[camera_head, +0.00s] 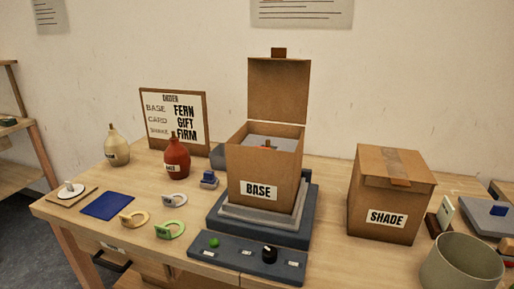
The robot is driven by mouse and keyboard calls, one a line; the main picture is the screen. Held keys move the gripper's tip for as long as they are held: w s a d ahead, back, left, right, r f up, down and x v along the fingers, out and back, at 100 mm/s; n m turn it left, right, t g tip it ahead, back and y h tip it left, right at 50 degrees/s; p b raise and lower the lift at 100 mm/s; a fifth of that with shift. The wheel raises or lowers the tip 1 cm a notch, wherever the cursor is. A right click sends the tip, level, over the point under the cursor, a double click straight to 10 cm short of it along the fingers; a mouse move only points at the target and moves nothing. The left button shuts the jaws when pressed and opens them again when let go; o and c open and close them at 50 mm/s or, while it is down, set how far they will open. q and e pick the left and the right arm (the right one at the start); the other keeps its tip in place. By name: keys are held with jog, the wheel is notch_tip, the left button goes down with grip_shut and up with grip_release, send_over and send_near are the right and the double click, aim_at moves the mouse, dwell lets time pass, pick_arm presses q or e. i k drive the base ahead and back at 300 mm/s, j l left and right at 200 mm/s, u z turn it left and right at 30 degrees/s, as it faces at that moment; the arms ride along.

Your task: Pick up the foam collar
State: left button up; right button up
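No part is labelled as the foam collar, and I cannot tell for certain which one it is. Neither gripper is in view.
The BASE box stands on a grey platform (308,205) behind a control panel (240,255). A closed SHADE box (367,200) and grey-green cylinder (460,270) stand right. A cream bottle-shaped base (116,145), red one (176,157), blue mat (107,206) and order board (200,110) are left.

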aim_at(286, 145)
jog(key=k+l+z, duration=0.1)
jog(key=l, duration=0.25)
jog(key=k+l, duration=0.15)
jog(key=l, duration=0.15)
jog(key=k+l+z, duration=0.15)
jog(key=l, duration=0.2)
jog(key=k+l+z, duration=0.1)
jog(key=l, duration=0.25)
jog(key=k+l+z, duration=0.1)
jog(key=l, duration=0.25)
